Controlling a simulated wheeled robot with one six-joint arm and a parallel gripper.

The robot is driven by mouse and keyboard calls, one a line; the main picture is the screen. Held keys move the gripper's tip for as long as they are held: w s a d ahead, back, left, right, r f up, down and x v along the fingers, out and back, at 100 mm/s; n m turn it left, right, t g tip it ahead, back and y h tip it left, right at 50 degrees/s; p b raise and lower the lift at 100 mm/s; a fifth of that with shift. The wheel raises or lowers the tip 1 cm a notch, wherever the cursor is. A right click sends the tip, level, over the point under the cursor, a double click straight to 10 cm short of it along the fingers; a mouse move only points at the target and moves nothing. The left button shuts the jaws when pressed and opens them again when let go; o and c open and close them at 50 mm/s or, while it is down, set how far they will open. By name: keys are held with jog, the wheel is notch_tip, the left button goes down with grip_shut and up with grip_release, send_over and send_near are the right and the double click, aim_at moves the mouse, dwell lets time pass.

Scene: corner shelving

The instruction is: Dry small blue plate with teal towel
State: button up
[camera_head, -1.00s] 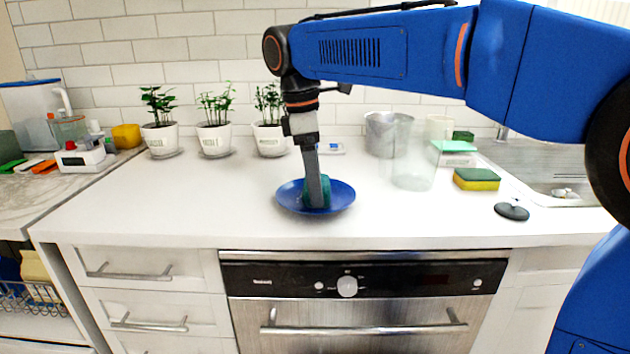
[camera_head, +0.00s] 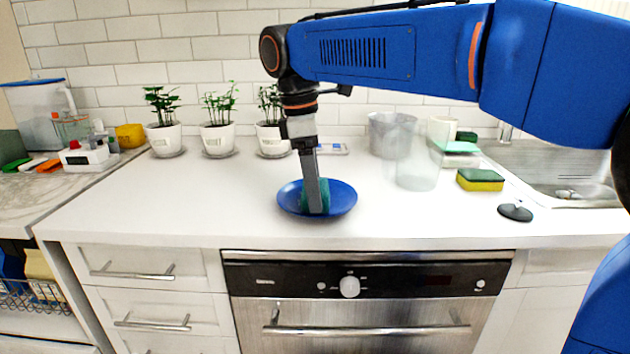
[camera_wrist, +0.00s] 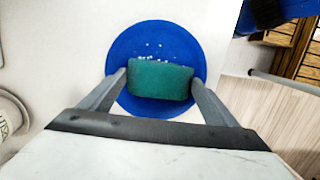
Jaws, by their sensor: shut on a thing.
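The small blue plate (camera_head: 342,199) lies flat on the white counter, above the oven. It also shows in the wrist view (camera_wrist: 150,38), with several small whitish drops (camera_wrist: 152,50) on its face. The teal towel (camera_wrist: 160,80) is a folded block between my gripper's fingers, over the middle of the plate; in the head view the towel (camera_head: 326,194) is partly hidden by a finger. My gripper (camera_head: 316,210) points down and is shut on the towel. The towel appears to touch the plate, though the contact itself is hidden.
Three potted plants (camera_head: 218,138) stand along the back wall. To the right are a clear container (camera_head: 417,165), a green and yellow sponge (camera_head: 480,180), a black lid-like disc (camera_head: 515,212) and the sink (camera_head: 560,175). The counter left of the plate is clear.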

jog(key=shift+s+a, duration=0.1)
jog(key=shift+s, duration=0.25)
jog(key=shift+s+a+r, duration=0.1)
jog(key=shift+s+a, duration=0.05)
jog(key=shift+s, duration=0.25)
jog(key=shift+w+d, duration=0.2)
jog(key=shift+w, duration=0.55)
jog(key=shift+w+d, duration=0.15)
jog(key=shift+w, duration=0.55)
jog(key=shift+w+d, duration=0.45)
jog(key=shift+w, duration=0.25)
jog(key=shift+s+a, duration=0.25)
jog(key=shift+s, duration=0.45)
jog(key=shift+s+a, duration=0.2)
jog(key=shift+s, duration=0.5)
jog(key=shift+s+a+r, duration=0.1)
jog(key=shift+s+a, duration=0.1)
jog(key=shift+s, duration=0.5)
jog(key=shift+w+d+f, duration=0.1)
jog(key=shift+w+d, duration=0.15)
jog(key=shift+w, duration=0.55)
jog(key=shift+w+d+f, duration=0.1)
jog(key=shift+w+d, duration=0.1)
jog(key=shift+w, duration=0.6)
jog(key=shift+r, duration=0.1)
